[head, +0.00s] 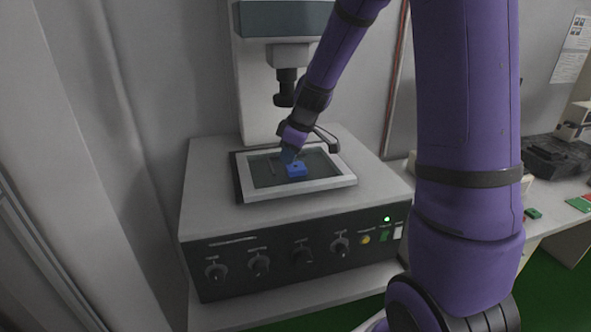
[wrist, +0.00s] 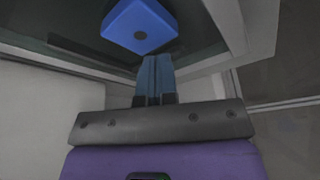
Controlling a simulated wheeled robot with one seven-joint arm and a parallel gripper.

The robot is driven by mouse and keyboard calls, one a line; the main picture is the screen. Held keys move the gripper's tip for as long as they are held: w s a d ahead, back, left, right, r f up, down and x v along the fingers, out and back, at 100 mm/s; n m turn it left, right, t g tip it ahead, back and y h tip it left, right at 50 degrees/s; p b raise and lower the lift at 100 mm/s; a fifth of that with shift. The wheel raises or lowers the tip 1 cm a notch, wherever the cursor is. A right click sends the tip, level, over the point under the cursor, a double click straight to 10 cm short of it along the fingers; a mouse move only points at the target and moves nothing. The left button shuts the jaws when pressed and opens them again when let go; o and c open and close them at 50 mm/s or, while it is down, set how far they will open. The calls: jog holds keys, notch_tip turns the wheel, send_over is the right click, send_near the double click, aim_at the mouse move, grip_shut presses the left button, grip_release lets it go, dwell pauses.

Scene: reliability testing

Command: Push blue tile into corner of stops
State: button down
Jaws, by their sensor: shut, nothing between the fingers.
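The blue tile (head: 296,170) lies on the dark glass stage plate (head: 262,172) inside a pale frame (head: 300,193). In the wrist view the tile (wrist: 139,27) is a blue block with a dark round spot on its face, just beyond my fingertips. My gripper (head: 289,156) reaches down at the tile's far side in the head view. Its narrow blue-grey fingers are shut together (wrist: 155,62) with nothing between them. I cannot tell whether the fingertips touch the tile. A thin pale strip (head: 272,163), perhaps a stop, shows on the plate left of the tile.
The microscope column (head: 262,90) and its dark objective (head: 287,85) stand behind the stage. A dark lever (head: 326,138) is right of my gripper. Knobs line the base front (head: 300,255). The plate is clear around the tile. Small green and red items lie on the right bench.

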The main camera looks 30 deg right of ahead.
aim_at(300, 165)
jog(key=shift+s+d, duration=0.35)
jog(key=shift+d, duration=0.9)
jog(key=shift+s+d, duration=0.4)
jog(key=shift+d, duration=0.8)
jog(key=shift+s+d, duration=0.35)
jog(key=shift+d, duration=0.9)
jog(key=shift+f, duration=1.4)
jog(key=shift+r, duration=0.15)
jog(key=shift+a, duration=0.1)
jog(key=shift+w+a, duration=0.3)
jog(key=shift+a, duration=0.6)
jog(key=shift+w+a, duration=0.25)
jog(key=shift+a, duration=0.65)
jog(key=shift+w+d+v, duration=0.1)
jog(key=shift+d+v, duration=0.05)
jog(key=shift+v, duration=0.6)
jog(key=shift+w+d+v, duration=0.1)
jog(key=shift+d+v, duration=0.05)
jog(key=shift+v, duration=0.6)
jog(key=shift+w+d+v, duration=0.1)
jog(key=shift+d+v, duration=0.05)
jog(key=shift+v, duration=0.6)
jog(key=shift+d, duration=0.1)
